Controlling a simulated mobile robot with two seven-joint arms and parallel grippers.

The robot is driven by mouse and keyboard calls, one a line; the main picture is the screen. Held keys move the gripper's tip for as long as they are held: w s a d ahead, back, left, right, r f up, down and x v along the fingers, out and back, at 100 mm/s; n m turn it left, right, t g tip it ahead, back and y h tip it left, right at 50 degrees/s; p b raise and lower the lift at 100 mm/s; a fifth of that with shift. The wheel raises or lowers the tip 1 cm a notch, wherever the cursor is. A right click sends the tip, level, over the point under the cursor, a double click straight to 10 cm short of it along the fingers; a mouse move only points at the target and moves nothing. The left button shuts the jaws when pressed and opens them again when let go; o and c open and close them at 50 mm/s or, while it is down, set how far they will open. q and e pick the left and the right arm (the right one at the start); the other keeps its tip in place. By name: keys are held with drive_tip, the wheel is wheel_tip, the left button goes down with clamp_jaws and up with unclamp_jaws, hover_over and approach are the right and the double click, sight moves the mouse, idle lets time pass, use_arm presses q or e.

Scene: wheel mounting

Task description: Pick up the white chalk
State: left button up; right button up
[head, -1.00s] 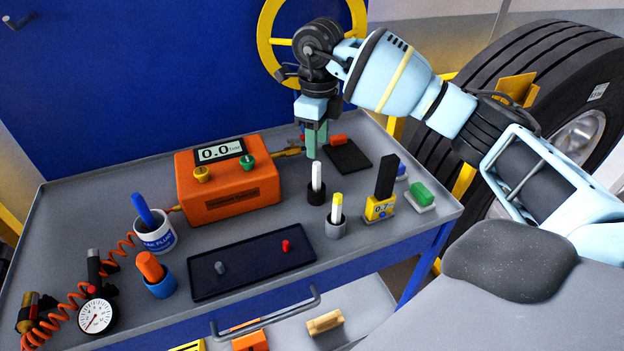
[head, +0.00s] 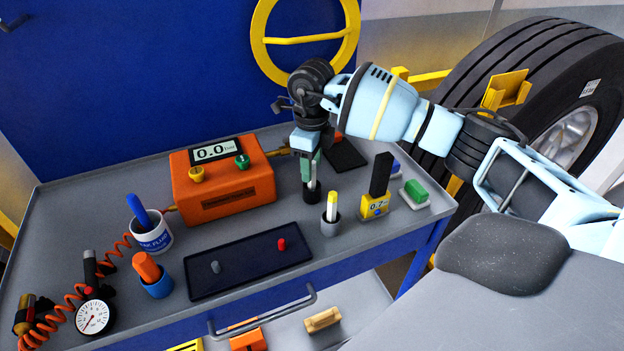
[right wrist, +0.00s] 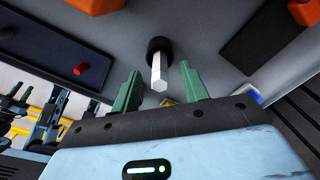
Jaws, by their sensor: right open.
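The white chalk (right wrist: 159,74) stands upright in a small black holder (head: 312,195) on the grey bench top. In the head view only a thin strip of the chalk (head: 313,177) shows, next to my right gripper's fingers. My right gripper (head: 310,168) points down at the chalk from above. In the right wrist view its two green fingers (right wrist: 162,92) are apart, one on each side of the chalk, and not closed on it. The chalk's free end points toward the gripper.
A grey holder with a yellow-tipped white stick (head: 332,207) and a yellow gauge block (head: 375,205) stand close at the right. A dark tray (head: 247,262) lies in front. An orange box with a display (head: 222,188) stands at the left, and a dark pad (head: 346,155) lies behind.

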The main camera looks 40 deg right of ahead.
drive_tip(key=shift+f, duration=0.2)
clamp_jaws()
drive_tip(key=shift+r, duration=0.1)
wheel_tip(320, 180, up, 10)
drive_tip(key=shift+f, duration=0.1)
idle(0.6)
